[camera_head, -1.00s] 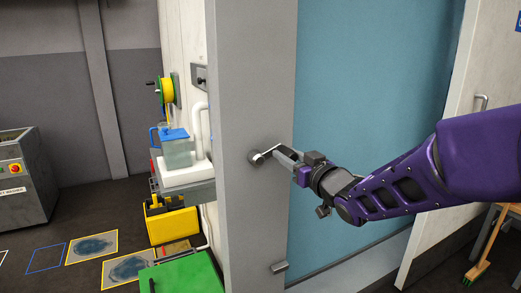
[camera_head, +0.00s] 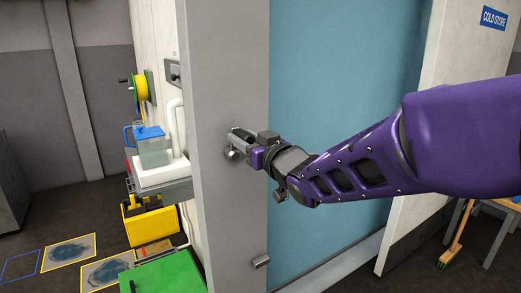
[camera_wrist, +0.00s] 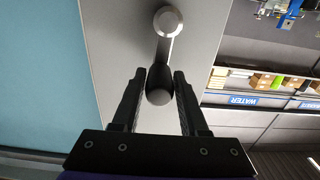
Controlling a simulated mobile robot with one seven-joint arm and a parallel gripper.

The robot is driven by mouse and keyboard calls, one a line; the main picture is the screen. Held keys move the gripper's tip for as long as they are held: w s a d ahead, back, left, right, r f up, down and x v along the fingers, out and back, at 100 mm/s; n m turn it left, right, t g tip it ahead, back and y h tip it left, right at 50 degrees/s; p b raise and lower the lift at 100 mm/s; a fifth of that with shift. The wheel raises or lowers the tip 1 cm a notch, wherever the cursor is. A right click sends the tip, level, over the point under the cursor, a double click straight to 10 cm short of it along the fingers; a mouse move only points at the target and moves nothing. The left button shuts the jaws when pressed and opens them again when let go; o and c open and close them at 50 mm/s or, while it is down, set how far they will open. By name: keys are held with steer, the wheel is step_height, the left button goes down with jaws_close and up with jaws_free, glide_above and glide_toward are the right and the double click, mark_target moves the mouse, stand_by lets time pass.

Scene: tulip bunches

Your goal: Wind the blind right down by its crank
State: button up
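The crank shows in the wrist view: a round hub (camera_wrist: 168,20) on the grey post, a short arm, and a dark knob (camera_wrist: 158,88). In the head view the crank hub (camera_head: 232,154) sits on the front of the post.
The grey post (camera_head: 220,70) stands close beside my gripper. A small bracket (camera_head: 261,262) sticks out low on it. Left are a shelf with a blue-lidded container (camera_head: 153,148), a yellow box (camera_head: 150,223) and a green box (camera_head: 165,275). A broom (camera_head: 455,245) stands at right.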

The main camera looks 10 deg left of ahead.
steer(key=o, duration=0.4)
